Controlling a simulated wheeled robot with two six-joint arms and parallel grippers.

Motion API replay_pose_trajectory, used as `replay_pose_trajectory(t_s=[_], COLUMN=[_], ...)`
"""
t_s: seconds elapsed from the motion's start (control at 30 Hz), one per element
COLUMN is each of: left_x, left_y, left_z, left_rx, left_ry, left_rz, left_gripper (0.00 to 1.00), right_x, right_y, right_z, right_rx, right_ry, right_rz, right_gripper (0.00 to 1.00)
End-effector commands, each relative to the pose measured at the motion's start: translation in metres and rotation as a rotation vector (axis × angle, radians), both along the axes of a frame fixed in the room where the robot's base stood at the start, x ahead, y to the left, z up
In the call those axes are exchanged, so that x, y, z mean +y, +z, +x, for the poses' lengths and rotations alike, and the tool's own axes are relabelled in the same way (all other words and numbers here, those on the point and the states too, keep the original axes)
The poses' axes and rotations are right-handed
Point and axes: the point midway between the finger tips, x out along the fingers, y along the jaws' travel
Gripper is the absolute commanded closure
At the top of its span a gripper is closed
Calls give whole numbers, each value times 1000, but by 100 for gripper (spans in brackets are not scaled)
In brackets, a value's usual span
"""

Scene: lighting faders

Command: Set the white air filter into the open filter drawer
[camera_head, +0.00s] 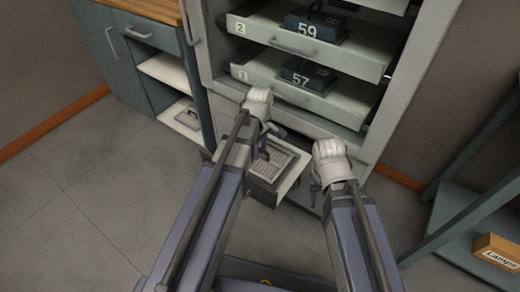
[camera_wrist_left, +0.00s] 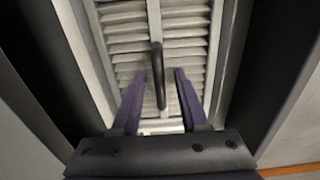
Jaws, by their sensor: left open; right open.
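The white air filter (camera_head: 283,158) has pale slats and a dark handle. It lies low in front of the cabinet, slats up, and appears to sit within the open filter drawer (camera_head: 262,190); my left arm hides part of both. In the left wrist view the filter (camera_wrist_left: 188,45) fills the middle, with dark gaps on both sides. My left gripper (camera_wrist_left: 160,78) is open, its purple fingers on either side of the dark handle (camera_wrist_left: 157,75), not closed on it. My right gripper (camera_head: 315,188) is open and empty, to the right of the drawer.
Above are pulled-out drawers, one holding a dark box marked 59 (camera_head: 308,28), one a box marked 57 (camera_head: 307,77). At left, a low shelf holds a pale flat panel (camera_head: 188,118). At right stands a rack with a Lamps box (camera_head: 499,252). Floor at left is clear.

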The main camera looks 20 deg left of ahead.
Motion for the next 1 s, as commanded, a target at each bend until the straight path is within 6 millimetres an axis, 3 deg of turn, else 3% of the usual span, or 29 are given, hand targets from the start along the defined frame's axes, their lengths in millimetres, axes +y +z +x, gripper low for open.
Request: replay_pose_trajectory(t_s=[0.27,0.47,1.0], left_x=[0,0,0], left_y=[3,17,96], left_z=[0,0,0], left_rx=[0,0,0], left_ry=[0,0,0], left_rz=[0,0,0], left_gripper=[56,56,56], right_x=[0,0,1], right_y=[3,17,96], right_z=[0,0,-1], right_rx=[0,0,4], right_ry=[0,-2,-10], right_rz=[0,-1,5], right_gripper=[50,50,50])
